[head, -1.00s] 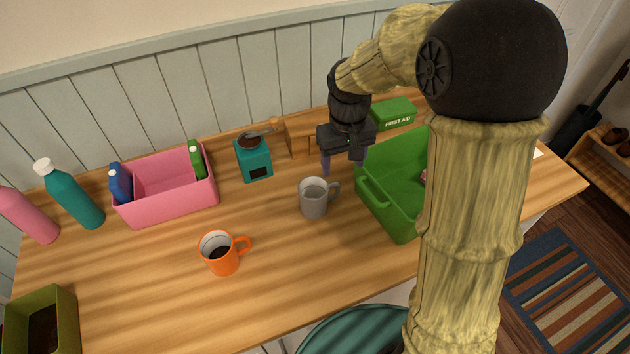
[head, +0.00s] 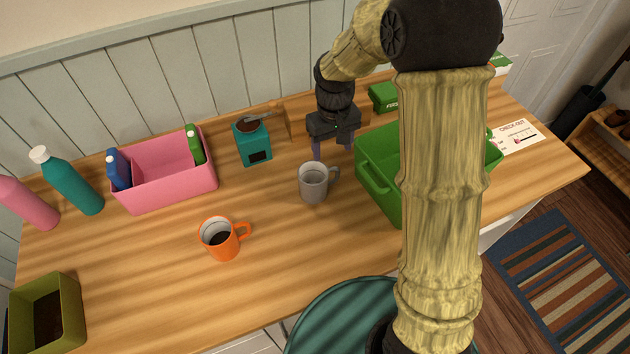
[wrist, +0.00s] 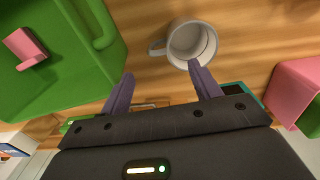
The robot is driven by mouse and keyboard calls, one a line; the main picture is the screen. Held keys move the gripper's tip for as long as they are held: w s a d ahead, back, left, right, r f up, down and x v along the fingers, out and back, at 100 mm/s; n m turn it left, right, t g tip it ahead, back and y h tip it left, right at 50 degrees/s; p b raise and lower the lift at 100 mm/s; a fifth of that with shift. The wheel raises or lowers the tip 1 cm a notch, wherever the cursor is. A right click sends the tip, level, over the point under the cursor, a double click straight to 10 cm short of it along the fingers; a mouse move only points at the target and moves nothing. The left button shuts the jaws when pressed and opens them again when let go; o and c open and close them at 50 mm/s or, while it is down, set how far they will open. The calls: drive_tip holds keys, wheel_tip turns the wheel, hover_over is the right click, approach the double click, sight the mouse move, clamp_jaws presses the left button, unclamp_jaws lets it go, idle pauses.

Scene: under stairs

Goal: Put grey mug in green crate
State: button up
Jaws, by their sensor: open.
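The grey mug (head: 313,183) stands upright on the wooden counter, its handle pointing right toward the crate. It also shows in the wrist view (wrist: 190,42), just beyond my fingertips. The green crate (head: 375,190) stands right of the mug, partly hidden behind my arm. In the wrist view the crate (wrist: 110,60) is at the left, with a pink item (wrist: 24,47) inside. My gripper (head: 331,150) is open and empty, above the counter just behind the mug. In the wrist view its two fingers (wrist: 163,84) are spread apart, with the mug above the right finger.
An orange mug (head: 220,238) stands front left of the grey mug. A teal grinder (head: 252,145) and a pink bin (head: 165,185) with bottles stand at the back left. A green first aid box (head: 383,96) is behind the crate. The counter's front middle is clear.

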sight(332, 168)
wheel_tip(332, 168, down, 7)
drive_tip(key=shift+r+p, duration=0.15)
drive_tip(key=shift+p, duration=0.3)
drive_tip(key=shift+d, duration=0.1)
drive_tip(key=shift+w+d+f+p, duration=0.15)
drive_tip(key=shift+f+p, duration=0.35)
drive_tip(key=shift+f, duration=0.85)
drive_tip(key=shift+w+f+p, duration=0.1)
drive_tip(key=shift+f+p, duration=0.35)
drive_tip(key=shift+f, duration=0.85)
clamp_jaws()
drive_tip(key=shift+r, duration=0.15)
drive_tip(key=shift+r, duration=0.25)
wheel_tip(332, 168, up, 9)
drive_tip(key=shift+r+b, duration=0.15)
drive_tip(key=shift+b, duration=0.85)
